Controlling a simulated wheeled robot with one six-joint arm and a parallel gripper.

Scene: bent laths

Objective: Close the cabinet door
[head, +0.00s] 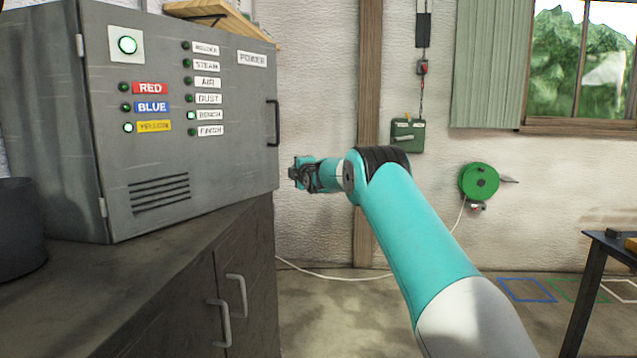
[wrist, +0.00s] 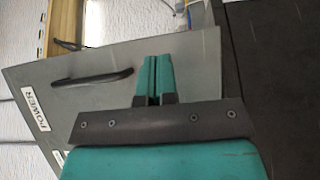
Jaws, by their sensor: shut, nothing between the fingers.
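The grey metal cabinet door (head: 225,160) carries coloured labels, small lamps, vent slots and a black bar handle (head: 272,123) at its right edge. Its hinges are on the left. My gripper (head: 297,176) is just right of the door's free edge, below handle height. The wrist view shows its teal fingers (wrist: 153,88) shut together and empty, overlapping the door (wrist: 195,58) beside the handle (wrist: 92,78). I cannot tell whether they touch it.
A dark counter (head: 75,290) with lower cupboard handles stands under the cabinet, and a dark round container (head: 18,230) sits at its left. A wooden piece (head: 222,18) lies on top of the cabinet. Open floor and a green wall reel (head: 479,182) are to the right.

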